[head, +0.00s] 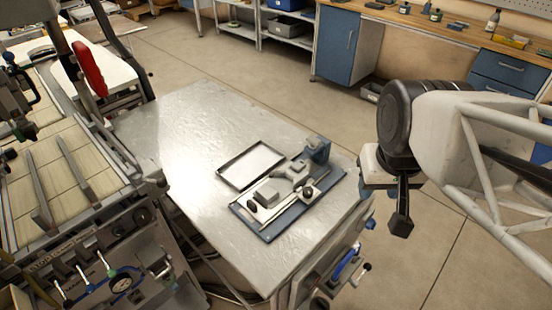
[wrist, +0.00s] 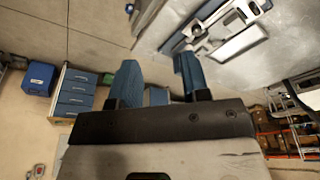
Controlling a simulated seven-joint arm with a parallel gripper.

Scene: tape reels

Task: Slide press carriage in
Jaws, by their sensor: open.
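The press (head: 290,190) sits on a blue base plate near the right edge of the metal table. Its light-grey carriage (head: 268,194) carries a raised block and a dark knob, and lies on rails toward the lower left of a blue-grey upright (head: 317,150). The press also shows in the wrist view (wrist: 238,18), cut off at the top. My gripper (head: 402,215) hangs to the right of the table, apart from the press. In the wrist view its two blue fingers (wrist: 158,80) are spread with nothing between them.
A shallow grey tray (head: 250,166) lies beside the press. The metal table (head: 190,125) is otherwise bare. A machine with a tiled bed (head: 60,170) stands at the left. Handles and a blue tool hang below the table's right edge. A workbench (head: 450,25) with blue drawers stands behind.

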